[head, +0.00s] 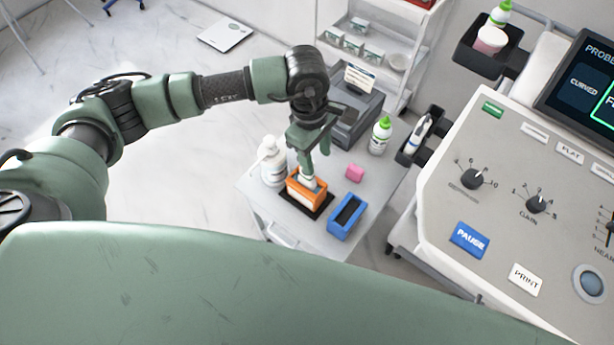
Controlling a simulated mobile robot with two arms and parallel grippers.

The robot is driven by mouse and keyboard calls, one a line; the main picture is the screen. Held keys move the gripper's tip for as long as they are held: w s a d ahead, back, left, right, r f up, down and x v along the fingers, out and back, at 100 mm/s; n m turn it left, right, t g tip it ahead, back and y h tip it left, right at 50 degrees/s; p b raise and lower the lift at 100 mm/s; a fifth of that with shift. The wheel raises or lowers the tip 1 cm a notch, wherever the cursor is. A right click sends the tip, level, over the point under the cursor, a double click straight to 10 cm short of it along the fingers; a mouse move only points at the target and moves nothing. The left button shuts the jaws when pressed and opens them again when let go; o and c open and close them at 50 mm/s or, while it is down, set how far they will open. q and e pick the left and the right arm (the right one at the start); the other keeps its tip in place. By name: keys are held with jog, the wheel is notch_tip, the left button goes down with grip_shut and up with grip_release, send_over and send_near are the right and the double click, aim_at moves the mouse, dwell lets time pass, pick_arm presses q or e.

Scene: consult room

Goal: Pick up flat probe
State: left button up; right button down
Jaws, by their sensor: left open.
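An orange holder (306,195) stands on a dark mat on the small white cart (258,183). A pale probe top (309,182) shows in its opening, partly hidden by my gripper; I cannot tell if it is the flat probe. My left gripper (309,171) points down at this probe top, its fingers open. I cannot tell whether they touch it. A blue holder (347,216) beside it has a dark, apparently empty slot. Another white probe (418,133) sits in a black holder on the side of the console. My right gripper is not in view.
The console (520,200) with knobs stands close on the right. Shelves (372,25) stand behind.

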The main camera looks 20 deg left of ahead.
pick_arm(q)
jog(key=a, duration=0.1)
jog(key=a+y, duration=0.1)
jog(key=w+a, duration=0.1)
jog(key=shift+f, duration=0.25)
jog(key=f, duration=0.2)
jog(key=f+p, duration=0.1)
jog(key=f, duration=0.1)
jog(key=f+p, duration=0.1)
jog(key=f, duration=0.1)
jog(key=shift+s+d+f, duration=0.1)
jog(key=shift+d+f, duration=0.1)
jog(key=shift+d, duration=0.1)
jog(key=shift+f, duration=0.35)
grip_shut()
